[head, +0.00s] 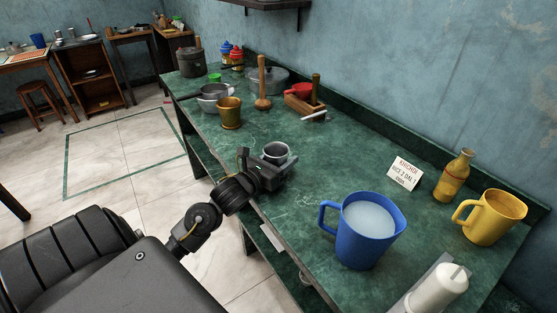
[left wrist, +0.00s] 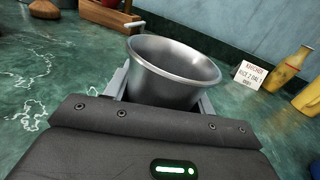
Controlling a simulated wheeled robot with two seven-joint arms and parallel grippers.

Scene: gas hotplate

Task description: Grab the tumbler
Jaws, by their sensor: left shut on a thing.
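The tumbler (head: 275,151) is a small silver metal cup with an open top, at the left-front part of the green counter in the head view. My left gripper (head: 268,163) is at the tumbler and shut on it. In the left wrist view the tumbler (left wrist: 172,72) stands between the two fingers, slightly tilted in the picture, and looks empty inside. Its base is hidden behind the gripper body, so I cannot tell whether it touches the counter. My right gripper is not in view.
The green counter (head: 330,155) has free room around the gripper. A blue jug (head: 368,235) of pale liquid stands nearer on the right. A brass cup (head: 230,114) and a wooden pestle (head: 263,88) stand behind. A sign (head: 405,172), bottle (head: 454,176) and yellow jug (head: 490,218) are farther right.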

